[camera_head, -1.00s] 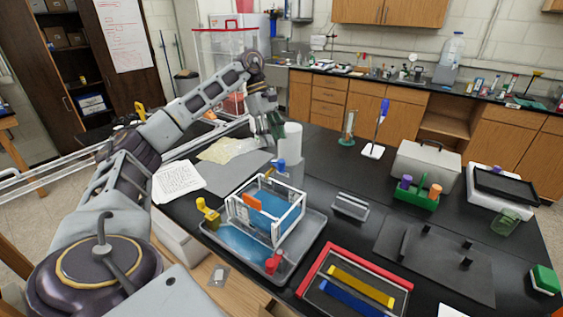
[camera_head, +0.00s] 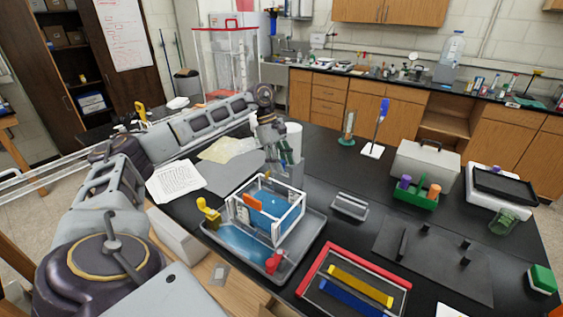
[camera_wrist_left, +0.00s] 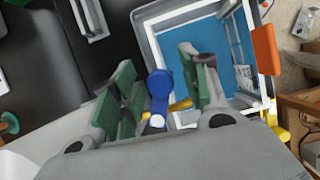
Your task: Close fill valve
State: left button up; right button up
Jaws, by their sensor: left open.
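My left gripper (camera_head: 282,160) is open, pointing down just behind the framed tank; its green fingers also show in the wrist view (camera_wrist_left: 160,82). A blue valve handle (camera_wrist_left: 160,88) lies between the spread fingers in the wrist view, with a visible gap on each side. In the head view the gripper mostly hides this handle. The clear tank with a white frame (camera_head: 268,208) holds blue water and has an orange plate (camera_head: 252,201). A yellow valve (camera_head: 208,211) is left of it and a red valve (camera_head: 273,261) in front. No label shows which is the fill valve.
The tank stands in a grey tray (camera_head: 308,240) with blue liquid. A white cylinder (camera_head: 294,138) stands close behind the gripper. A grey holder (camera_head: 350,206) and a red-edged frame (camera_head: 325,258) are to the right. Papers (camera_head: 175,181) lie left.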

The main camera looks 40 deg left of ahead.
pick_arm(q)
jog(key=c, duration=0.9)
jog(key=shift+c, duration=0.2)
pick_arm(e)
jog(key=shift+a+f, duration=0.1)
jog(key=shift+a, duration=0.2)
pick_arm(q)
jog(key=shift+w, duration=0.15)
jog(key=shift+w+d+n+t+b, duration=0.1)
jog(key=shift+w+n+t+b, duration=0.15)
jog(key=shift+n, duration=0.3)
jog(key=shift+w+n+t+b, duration=0.15)
jog(key=shift+n+b, duration=0.15)
jog(key=shift+n, duration=0.25)
jog(key=shift+w+n+t+y+b, duration=0.25)
jog(key=shift+w+n, duration=0.1)
jog(key=shift+n, duration=0.4)
jog(key=shift+w+n+t+y+b, duration=0.15)
jog(key=shift+w+n+t, duration=0.15)
jog(key=shift+n, duration=0.45)
pick_arm(e)
jog(key=shift+d+f, duration=0.25)
jog(key=shift+f, duration=0.6)
pick_arm(q)
jog(key=o, duration=0.9)
jog(key=shift+s, duration=0.1)
jog(key=shift+o, duration=0.2)
pick_arm(e)
jog(key=shift+a, duration=0.15)
